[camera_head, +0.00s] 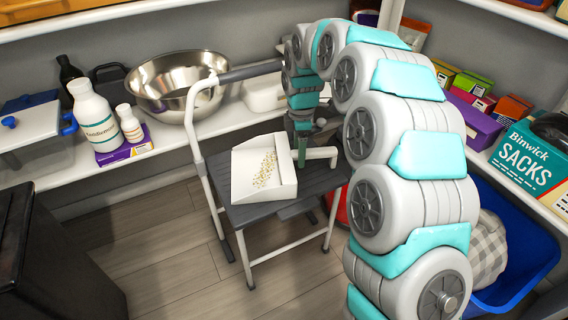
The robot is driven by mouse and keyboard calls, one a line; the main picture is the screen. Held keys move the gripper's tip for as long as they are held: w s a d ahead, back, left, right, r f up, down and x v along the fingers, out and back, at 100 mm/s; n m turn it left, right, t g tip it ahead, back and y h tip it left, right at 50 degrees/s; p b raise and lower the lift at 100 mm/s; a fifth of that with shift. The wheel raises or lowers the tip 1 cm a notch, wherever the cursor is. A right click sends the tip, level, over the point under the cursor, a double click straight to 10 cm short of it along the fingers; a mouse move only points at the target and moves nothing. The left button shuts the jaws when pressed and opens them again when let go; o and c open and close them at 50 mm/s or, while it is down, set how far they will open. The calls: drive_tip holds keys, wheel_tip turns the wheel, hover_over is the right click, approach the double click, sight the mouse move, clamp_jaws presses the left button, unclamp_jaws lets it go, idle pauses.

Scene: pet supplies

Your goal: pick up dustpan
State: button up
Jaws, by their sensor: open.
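The dustpan (245,187) is white with a scatter of yellowish crumbs on its tray. It rests on the dark top of a folding step stool (237,215), its handle (321,153) pointing right. My arm arches down from the right, and my gripper (302,155) points down at the back right edge of the dustpan, by the base of the handle. The jaws are open. They look small here, and I cannot tell whether they touch the dustpan or stand around the handle.
The stool's white rail (201,140) rises left of the dustpan. Shelves behind hold a steel bowl (165,82), white bottles (95,118) and boxes. A blue bin (535,245) with a checked cloth stands at right, a black bin (55,260) at front left. Floor between is clear.

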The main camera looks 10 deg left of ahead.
clamp_jaws()
idle(0.6)
